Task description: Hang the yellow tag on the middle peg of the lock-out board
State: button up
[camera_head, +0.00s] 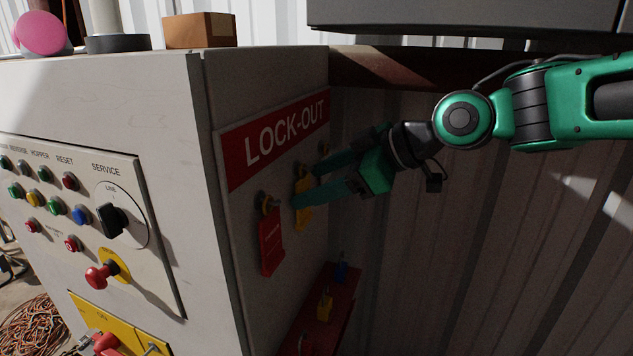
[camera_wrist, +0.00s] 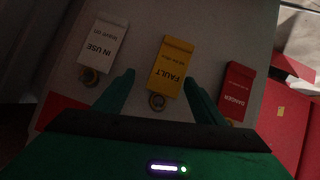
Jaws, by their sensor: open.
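The yellow tag (camera_head: 303,212) hangs at the middle position under the red LOCK-OUT sign (camera_head: 287,135). It also shows in the wrist view (camera_wrist: 172,66), upside down with FAULT on it, and its ring (camera_wrist: 157,102) is at the middle peg. My gripper (camera_head: 304,187) is open, with one fingertip on each side of the yellow tag; no clear grip shows. A red DANGER tag (camera_head: 270,245) hangs at the near peg. A white IN USE tag (camera_wrist: 103,45) hangs at the far peg in the wrist view. The middle peg itself is mostly hidden by the ring and fingers.
A red ledge (camera_head: 335,298) with several small padlocks juts out below the tags. The control panel (camera_head: 90,215) with buttons and a rotary switch is on the cabinet's front face. A cardboard box (camera_head: 199,31) stands on top. A corrugated wall (camera_head: 450,260) is behind my arm.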

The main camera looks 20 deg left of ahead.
jog(key=v, duration=0.7)
jog(key=w+d+f+m+t+h, duration=0.1)
jog(key=d+f+m+h, duration=0.25)
jog(key=d, duration=0.65)
jog(key=d+f+m+h, duration=0.2)
jog(key=d+f+m, duration=0.3)
jog(key=d, duration=0.6)
jog(key=w+d+f+m+t+h, duration=0.15)
jog(key=d+f+m, duration=0.25)
jog(key=d, duration=0.6)
jog(key=s+d+f+m+g+h, duration=0.1)
jog(key=s+d+f+m, duration=0.2)
jog(key=s+d, duration=0.3)
jog(key=s+d+f+m+g+h, duration=0.1)
jog(key=s+d+f+m+g, duration=0.1)
jog(key=s+d+m, duration=0.3)
jog(key=s+d+f+m+g+h, duration=0.2)
jog(key=s+d+f+m, duration=0.2)
jog(key=s+d, duration=0.4)
jog(key=s+f, duration=0.1)
jog(key=s, duration=0.2)
jog(key=shift+s+d, duration=0.25)
jog(key=shift+s, duration=0.15)
jog(key=shift+m, duration=0.25)
jog(key=shift+w+f, duration=0.2)
jog(key=shift+w, duration=0.45)
